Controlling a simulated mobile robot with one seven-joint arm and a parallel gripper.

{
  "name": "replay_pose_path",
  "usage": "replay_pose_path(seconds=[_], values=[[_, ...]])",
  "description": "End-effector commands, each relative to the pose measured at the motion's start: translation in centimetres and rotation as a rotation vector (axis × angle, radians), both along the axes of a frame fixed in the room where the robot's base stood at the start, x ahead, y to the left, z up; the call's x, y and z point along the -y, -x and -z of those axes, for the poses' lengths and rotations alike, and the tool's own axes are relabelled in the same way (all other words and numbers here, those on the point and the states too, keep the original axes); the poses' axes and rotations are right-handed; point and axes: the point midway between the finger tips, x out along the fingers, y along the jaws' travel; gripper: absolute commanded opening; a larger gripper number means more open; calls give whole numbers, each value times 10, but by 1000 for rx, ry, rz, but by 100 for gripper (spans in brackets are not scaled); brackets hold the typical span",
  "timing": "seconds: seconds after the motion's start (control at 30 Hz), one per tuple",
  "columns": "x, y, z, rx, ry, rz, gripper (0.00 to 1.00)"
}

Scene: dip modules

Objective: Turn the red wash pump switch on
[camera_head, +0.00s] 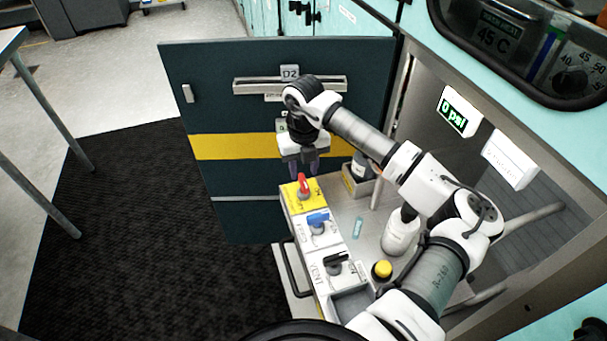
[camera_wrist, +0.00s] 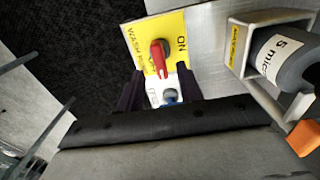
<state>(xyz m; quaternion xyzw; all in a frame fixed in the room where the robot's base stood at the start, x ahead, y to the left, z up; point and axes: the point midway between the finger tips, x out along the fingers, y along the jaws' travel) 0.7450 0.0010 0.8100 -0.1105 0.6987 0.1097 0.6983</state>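The red wash pump switch (camera_head: 303,185) is a red handle on a yellow plate, at the far end of a row of switches in the head view. In the wrist view the red handle (camera_wrist: 158,52) stands on the yellow plate (camera_wrist: 174,27), marked "WASH" on the left and "ON" on the right; its lever lies along the line between these labels' sides, not clearly toward either. My gripper (camera_head: 304,168) is just above and behind the switch, pointing down. Its two dark fingers (camera_wrist: 158,90) are apart with nothing held between them.
A blue switch (camera_head: 317,220) and a black switch (camera_head: 336,260) sit nearer in the same row. A boxed "5 mic" cartridge (camera_wrist: 278,58) stands close on the right in the wrist view. An open dark door (camera_head: 240,105) is behind my gripper. A yellow-capped item (camera_head: 382,269) stands right of the row.

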Motion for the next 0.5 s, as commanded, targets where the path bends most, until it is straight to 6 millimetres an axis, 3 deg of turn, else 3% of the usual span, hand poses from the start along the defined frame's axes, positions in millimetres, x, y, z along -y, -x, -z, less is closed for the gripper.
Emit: replay_pose_path(seconds=[0.2, 0.5], values=[[0, 0, 29, -2, -2, 0, 36], [0, 0, 38, 1, -1, -1, 36]])
